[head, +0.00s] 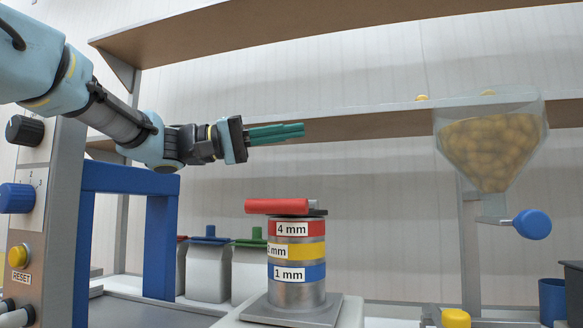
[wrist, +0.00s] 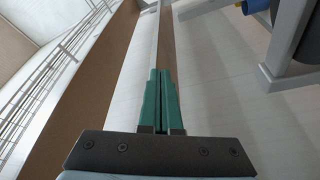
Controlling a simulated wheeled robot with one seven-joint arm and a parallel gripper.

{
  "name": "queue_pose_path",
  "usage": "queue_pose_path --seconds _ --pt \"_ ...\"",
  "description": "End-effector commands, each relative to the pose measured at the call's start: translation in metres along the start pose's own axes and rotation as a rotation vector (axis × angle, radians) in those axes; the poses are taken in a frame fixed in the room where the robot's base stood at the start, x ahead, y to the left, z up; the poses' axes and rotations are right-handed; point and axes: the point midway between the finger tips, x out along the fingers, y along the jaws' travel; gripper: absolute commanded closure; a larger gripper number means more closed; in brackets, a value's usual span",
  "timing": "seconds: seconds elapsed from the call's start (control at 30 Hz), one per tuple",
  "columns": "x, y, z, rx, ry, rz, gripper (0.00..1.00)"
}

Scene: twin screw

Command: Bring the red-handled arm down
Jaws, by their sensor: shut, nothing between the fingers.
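The red handle (head: 277,206) lies roughly level across the top of a metal cylinder (head: 296,293), with a dark piece at its right end. The cylinder carries red "4 mm", yellow "2 mm" and blue "1 mm" bands and stands on a grey square plate. My gripper (head: 303,130) has green fingers pressed together and pointing right, above the red handle and apart from it. The closed fingers also show in the wrist view (wrist: 160,75), with nothing between them. The red handle is not seen in the wrist view.
A clear hopper (head: 491,142) of yellowish pieces with a blue knob (head: 532,224) stands at the right. Wooden shelves (head: 230,33) run behind my arm. A blue frame (head: 160,245) and control panel (head: 35,210) stand at the left. Lidded canisters (head: 208,270) stand behind the cylinder.

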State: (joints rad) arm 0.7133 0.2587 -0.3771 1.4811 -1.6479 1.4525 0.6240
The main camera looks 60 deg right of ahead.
Motion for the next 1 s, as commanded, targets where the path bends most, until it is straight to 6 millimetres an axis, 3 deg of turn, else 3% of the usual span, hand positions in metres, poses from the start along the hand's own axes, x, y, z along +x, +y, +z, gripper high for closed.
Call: queue_pose_path --seconds 0.03,0.57,1.0 --pt "-0.004 -0.011 0.010 0.032 0.001 0.009 1.00" --pt "-0.019 -0.015 0.054 0.344 0.001 0.120 1.00" --pt "-0.032 -0.032 0.089 0.617 0.002 0.217 1.00"
